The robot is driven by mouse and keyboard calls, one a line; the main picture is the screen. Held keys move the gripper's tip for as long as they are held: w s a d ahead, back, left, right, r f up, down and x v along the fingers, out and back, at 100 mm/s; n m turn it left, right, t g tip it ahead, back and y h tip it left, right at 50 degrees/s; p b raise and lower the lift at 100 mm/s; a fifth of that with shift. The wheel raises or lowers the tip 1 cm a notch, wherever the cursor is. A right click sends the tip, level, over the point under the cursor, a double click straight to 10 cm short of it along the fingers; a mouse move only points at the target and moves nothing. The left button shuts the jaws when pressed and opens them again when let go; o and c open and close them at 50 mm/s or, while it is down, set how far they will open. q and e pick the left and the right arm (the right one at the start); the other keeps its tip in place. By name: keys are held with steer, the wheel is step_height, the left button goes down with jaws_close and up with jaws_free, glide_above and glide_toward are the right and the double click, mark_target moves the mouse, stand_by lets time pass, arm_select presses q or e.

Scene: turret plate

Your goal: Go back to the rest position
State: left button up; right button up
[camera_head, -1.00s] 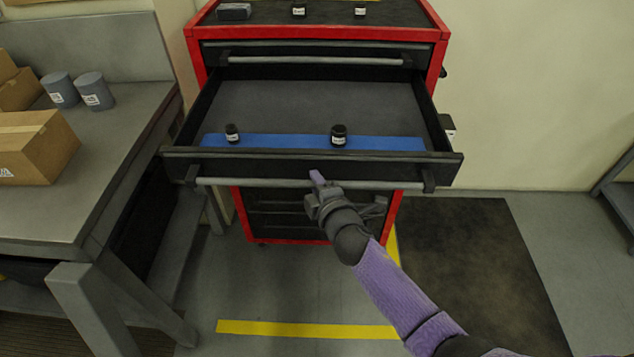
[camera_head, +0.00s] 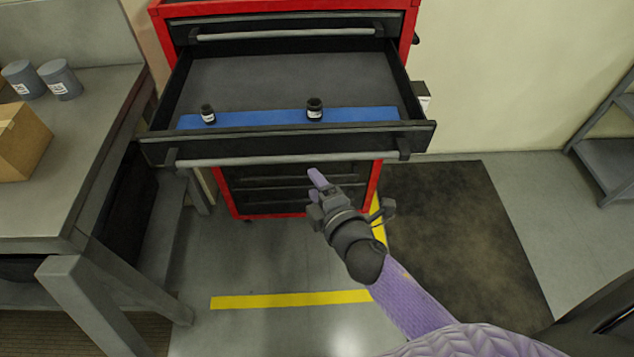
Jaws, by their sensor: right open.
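My right gripper (camera_head: 347,187) is open and empty. It hangs in front of and below the handle (camera_head: 290,159) of the pulled-out drawer (camera_head: 290,82), apart from it as far as I can tell. One purple finger points up toward the drawer; the other finger shows less clearly at the right. My right arm comes in from the lower right. The drawer belongs to a red tool cabinet (camera_head: 411,25). My left gripper is not in view.
A grey workbench (camera_head: 80,130) at the left holds a cardboard box (camera_head: 20,142) and two grey cylinders (camera_head: 59,79). A dark mat (camera_head: 450,235) lies on the floor at the right. A grey shelf (camera_head: 608,160) stands at the far right. The floor before the cabinet is clear.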

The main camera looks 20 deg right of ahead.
steer(key=shift+s, duration=0.1)
stand_by(0.3)
steer(key=s+d+f+m+g+h+b, duration=0.1)
steer(key=s+d+f+m+g+b, duration=0.2)
steer(key=s+f, duration=0.75)
steer(key=s+d+f+m+g+h+b, duration=0.1)
steer(key=s+f+m+g+b, duration=0.35)
steer(key=f, duration=1.35)
steer(key=s+f+m+g, duration=0.4)
steer(key=s+f, duration=0.2)
steer(key=s, duration=0.4)
steer(key=s+d+f+m+g+b, duration=0.1)
steer(key=s+f+m+g, duration=0.2)
steer(key=s, duration=0.8)
step_height(320, 180, down, 3)
steer(key=shift+r+m+g, duration=0.1)
steer(key=shift+m+g, duration=0.25)
steer(key=shift+m, duration=0.4)
